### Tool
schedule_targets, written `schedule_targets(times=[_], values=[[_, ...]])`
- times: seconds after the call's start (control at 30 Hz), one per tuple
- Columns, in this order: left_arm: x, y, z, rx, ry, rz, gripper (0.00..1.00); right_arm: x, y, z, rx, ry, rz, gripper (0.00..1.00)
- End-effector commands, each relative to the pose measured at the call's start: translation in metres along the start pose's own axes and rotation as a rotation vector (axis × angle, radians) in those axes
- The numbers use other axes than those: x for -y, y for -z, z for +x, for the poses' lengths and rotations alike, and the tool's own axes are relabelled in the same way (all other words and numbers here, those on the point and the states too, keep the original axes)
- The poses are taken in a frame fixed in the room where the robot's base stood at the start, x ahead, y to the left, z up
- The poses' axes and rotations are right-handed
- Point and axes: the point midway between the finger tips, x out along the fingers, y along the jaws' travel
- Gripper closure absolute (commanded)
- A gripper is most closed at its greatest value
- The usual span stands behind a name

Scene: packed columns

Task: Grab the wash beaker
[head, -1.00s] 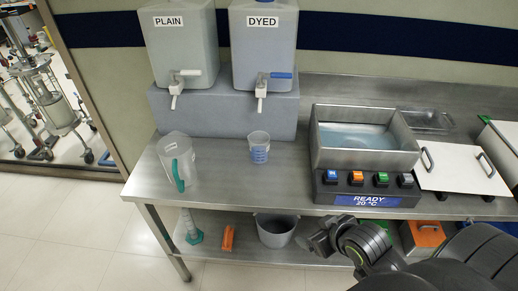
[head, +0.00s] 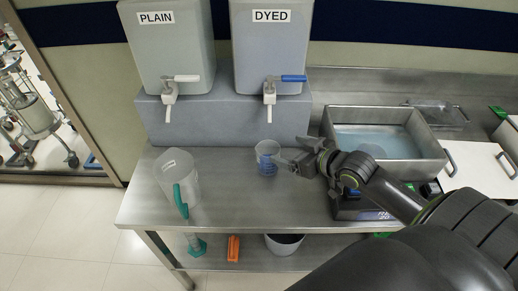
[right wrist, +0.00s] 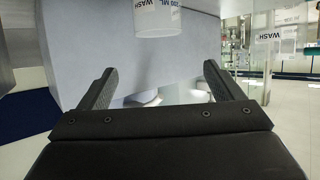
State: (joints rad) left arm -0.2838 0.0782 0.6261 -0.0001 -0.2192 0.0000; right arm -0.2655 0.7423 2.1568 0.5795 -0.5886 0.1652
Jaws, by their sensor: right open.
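A small clear beaker with blue markings (head: 267,158) stands upright on the steel bench below the DYED tap. In the right wrist view a clear beaker (right wrist: 155,22) at the top centre carries WASH and ML lettering, just beyond and between my fingertips. My right gripper (head: 291,151) is open and empty, close to the small beaker's right side. It also shows in the right wrist view (right wrist: 160,80), with nothing between its fingers. I cannot tell whether a finger touches the beaker. My left gripper is not in view.
A clear jug with a teal handle (head: 176,178) stands left. The PLAIN (head: 165,45) and DYED (head: 268,40) tanks sit on a grey block behind, with taps overhanging. A steel water bath (head: 435,155) is right. An orange block (head: 233,248) is on the lower shelf.

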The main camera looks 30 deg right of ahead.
Motion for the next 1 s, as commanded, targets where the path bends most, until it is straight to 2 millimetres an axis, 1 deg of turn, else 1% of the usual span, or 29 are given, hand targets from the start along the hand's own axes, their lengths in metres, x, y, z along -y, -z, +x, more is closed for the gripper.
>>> schedule_targets(times=[0.07, 0.13, 0.4, 0.5, 0.63, 0.77, 0.87, 1.0], values=[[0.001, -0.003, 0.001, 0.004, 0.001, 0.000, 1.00, -0.002, -0.003, 0.003, -0.007, 0.002, 0.003, 0.13], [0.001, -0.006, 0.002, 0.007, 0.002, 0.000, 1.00, -0.002, -0.011, 0.007, -0.009, 0.002, 0.006, 0.13], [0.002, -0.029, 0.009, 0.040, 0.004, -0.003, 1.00, -0.002, -0.059, 0.027, -0.008, 0.001, 0.007, 0.13], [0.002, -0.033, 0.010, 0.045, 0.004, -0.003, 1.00, -0.001, -0.072, 0.032, -0.008, 0.002, 0.005, 0.13], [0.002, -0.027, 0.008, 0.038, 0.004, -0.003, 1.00, -0.002, -0.070, 0.042, -0.010, 0.001, 0.002, 0.13], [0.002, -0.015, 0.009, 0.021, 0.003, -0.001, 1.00, -0.002, -0.070, 0.049, -0.010, 0.001, 0.002, 0.13], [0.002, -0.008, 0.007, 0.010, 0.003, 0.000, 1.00, -0.001, -0.069, 0.061, -0.012, 0.003, 0.005, 0.13], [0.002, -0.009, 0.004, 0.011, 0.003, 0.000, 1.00, -0.001, -0.068, 0.084, -0.011, 0.002, 0.005, 0.13]])
